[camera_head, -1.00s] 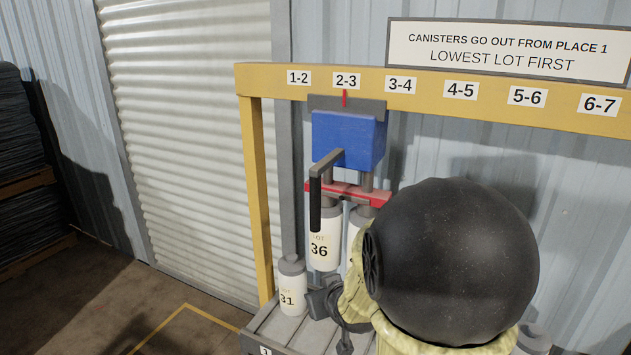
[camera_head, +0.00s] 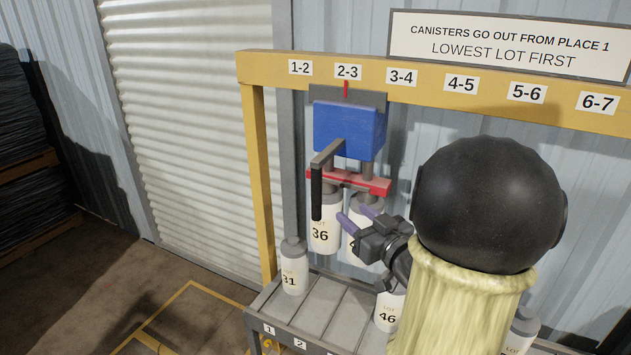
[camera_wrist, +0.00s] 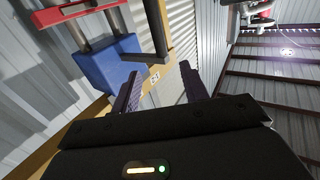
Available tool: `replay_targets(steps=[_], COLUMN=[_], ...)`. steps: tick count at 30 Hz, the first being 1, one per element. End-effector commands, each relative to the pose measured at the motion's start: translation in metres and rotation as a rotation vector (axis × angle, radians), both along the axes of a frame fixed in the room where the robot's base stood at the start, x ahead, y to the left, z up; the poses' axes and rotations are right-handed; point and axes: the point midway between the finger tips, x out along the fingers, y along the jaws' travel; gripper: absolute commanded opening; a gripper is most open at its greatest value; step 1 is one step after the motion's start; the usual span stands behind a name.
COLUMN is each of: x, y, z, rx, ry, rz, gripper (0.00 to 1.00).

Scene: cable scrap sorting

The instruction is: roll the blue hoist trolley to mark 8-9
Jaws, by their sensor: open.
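The blue hoist trolley (camera_head: 348,127) hangs on the yellow beam (camera_head: 440,82), its red pointer at the 2-3 label (camera_head: 347,72). A grey arm on its front carries an upright black handle (camera_head: 316,194). Below it, a red bar (camera_head: 348,182) has two canisters under it, one marked lot 36 (camera_head: 325,234); the other is partly hidden by my gripper. My gripper (camera_head: 356,219) is open and empty, to the right of the handle and apart from it. The wrist view shows the trolley (camera_wrist: 108,65) and handle (camera_wrist: 157,30) beyond my open fingers (camera_wrist: 160,90). Mark 8-9 is out of view.
A grey rack (camera_head: 266,309) below holds a canister marked 31 (camera_head: 293,270) at place 1 and one marked 46 (camera_head: 388,312). A yellow post (camera_head: 257,180) stands left of the trolley. My arm hides part of the rack. Beam labels show up to 6-7.

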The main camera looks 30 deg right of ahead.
Motion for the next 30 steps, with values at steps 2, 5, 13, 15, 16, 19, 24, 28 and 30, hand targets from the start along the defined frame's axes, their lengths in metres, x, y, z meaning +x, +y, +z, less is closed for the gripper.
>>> replay_targets(steps=[2,5,13,15,16,19,24,28,30], x=[0.004,0.013,0.058,0.070,0.076,0.093,0.123,0.146,0.156], y=[0.000,-0.001,0.003,0.004,0.005,0.008,0.010,0.011,0.012], z=[0.001,0.002,0.003,0.003,0.003,0.003,0.003,0.003,0.003], rx=[0.000,0.000,0.001,0.000,0.001,0.001,0.001,0.001,0.000], ry=[0.001,0.000,0.001,0.002,0.002,0.002,0.002,0.001,0.002], rz=[0.000,-0.002,0.000,0.000,0.001,0.002,0.001,0.001,0.001], gripper=[0.45,0.45,0.45,0.45,0.45,0.45,0.45,0.45,0.45])
